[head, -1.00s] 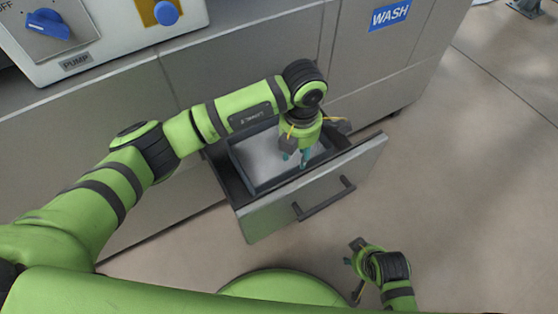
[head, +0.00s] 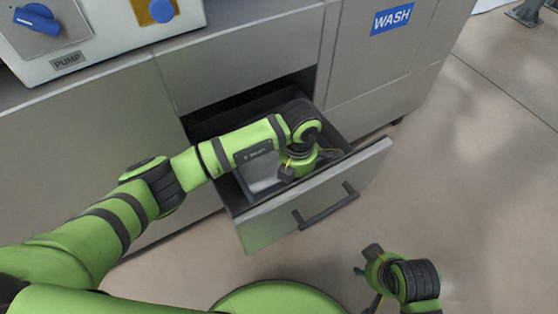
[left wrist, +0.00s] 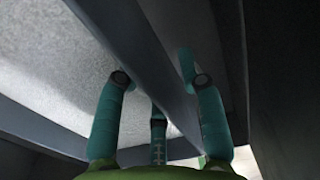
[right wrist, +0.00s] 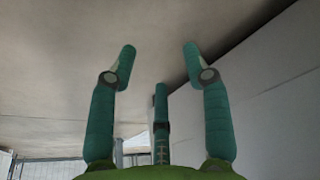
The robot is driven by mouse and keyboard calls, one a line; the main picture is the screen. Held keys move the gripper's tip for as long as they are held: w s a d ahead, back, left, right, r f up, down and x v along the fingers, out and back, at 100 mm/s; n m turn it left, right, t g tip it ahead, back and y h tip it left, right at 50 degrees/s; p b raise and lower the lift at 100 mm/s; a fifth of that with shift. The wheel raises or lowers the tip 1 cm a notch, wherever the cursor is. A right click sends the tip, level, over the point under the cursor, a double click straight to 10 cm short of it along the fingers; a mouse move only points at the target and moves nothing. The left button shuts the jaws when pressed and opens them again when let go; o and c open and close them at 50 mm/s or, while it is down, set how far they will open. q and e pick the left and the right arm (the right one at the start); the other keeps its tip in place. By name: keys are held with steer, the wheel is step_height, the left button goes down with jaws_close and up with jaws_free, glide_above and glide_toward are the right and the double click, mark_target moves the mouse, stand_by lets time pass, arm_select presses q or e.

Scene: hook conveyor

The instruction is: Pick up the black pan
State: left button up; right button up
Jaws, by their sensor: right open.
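The black pan (head: 260,180) lies in the open drawer, partly covered by my left arm; its inside looks pale grey and its walls dark. My left gripper (head: 302,162) is down in the drawer at the pan's right part, its fingertips hidden in the head view. In the left wrist view, the pan's dark wall (left wrist: 140,68) runs between the spread fingers of my left gripper (left wrist: 157,75). The left finger is on the pale floor side, the right finger on the other side. My right gripper (right wrist: 160,62) is open and empty; it also shows in the head view (head: 362,270).
The drawer front (head: 315,195) has a dark handle (head: 327,207) and stands out from the grey cabinet (head: 240,62). A control box (head: 105,40) with blue knobs sits on top. A WASH label (head: 391,17) marks the right panel.

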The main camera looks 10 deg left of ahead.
arm_select(q)
jaws_close()
steer(key=shift+r, duration=0.1)
steer(key=shift+w, duration=0.1)
